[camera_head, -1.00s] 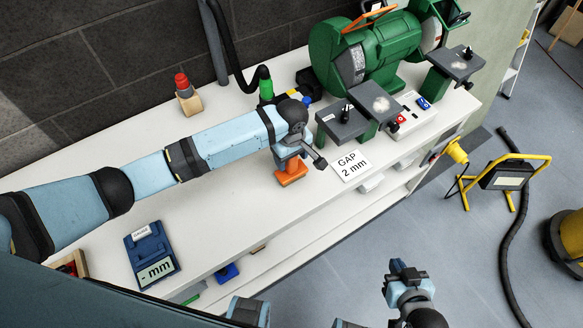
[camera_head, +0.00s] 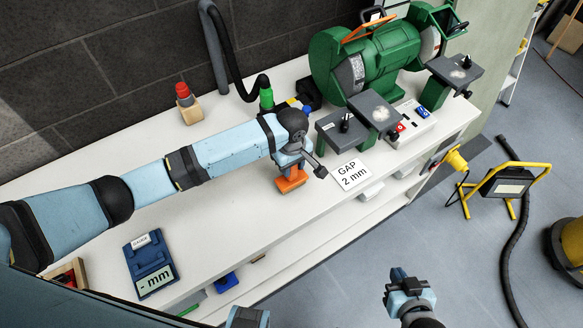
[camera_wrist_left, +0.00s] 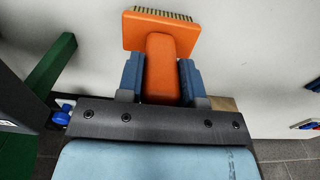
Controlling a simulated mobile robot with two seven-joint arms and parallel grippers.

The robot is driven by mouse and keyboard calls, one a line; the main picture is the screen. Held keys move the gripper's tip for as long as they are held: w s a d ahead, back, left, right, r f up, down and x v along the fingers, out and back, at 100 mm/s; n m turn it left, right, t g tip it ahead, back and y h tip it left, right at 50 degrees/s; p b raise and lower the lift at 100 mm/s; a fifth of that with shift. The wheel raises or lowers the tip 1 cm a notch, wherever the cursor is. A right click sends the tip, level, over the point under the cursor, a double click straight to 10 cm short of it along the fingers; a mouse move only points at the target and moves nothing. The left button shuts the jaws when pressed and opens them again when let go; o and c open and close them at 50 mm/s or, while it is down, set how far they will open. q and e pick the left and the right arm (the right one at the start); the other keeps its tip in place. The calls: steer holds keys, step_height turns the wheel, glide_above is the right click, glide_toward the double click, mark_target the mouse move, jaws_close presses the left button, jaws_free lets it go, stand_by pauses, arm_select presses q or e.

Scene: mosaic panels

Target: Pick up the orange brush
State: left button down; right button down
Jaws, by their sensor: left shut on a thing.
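The orange brush (camera_head: 291,183) is under my left gripper (camera_head: 291,168), near the middle of the white bench. In the left wrist view the brush (camera_wrist_left: 162,38) shows its wide orange head with a row of bristles along its far edge. There my left gripper (camera_wrist_left: 161,82) has one blue finger on each side of the brush's handle and is shut on it. Whether the bristles touch the bench top is hard to tell. My right gripper (camera_head: 402,280) is at the bottom, over the floor and away from the bench; its finger gap is unclear.
A green bench grinder (camera_head: 370,60) with grey rests stands at the back right. A blue gauge (camera_head: 150,265) lies at the front left. A red-topped button (camera_head: 184,93) stands by the wall.

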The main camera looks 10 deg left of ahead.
arm_select(q)
step_height(320, 180, up, 19)
steer(key=shift+r+p, duration=0.15)
steer(key=shift+p, duration=0.15)
steer(key=c, duration=1.3)
jaws_free()
steer(key=c, duration=0.3)
steer(key=shift+w, duration=0.1)
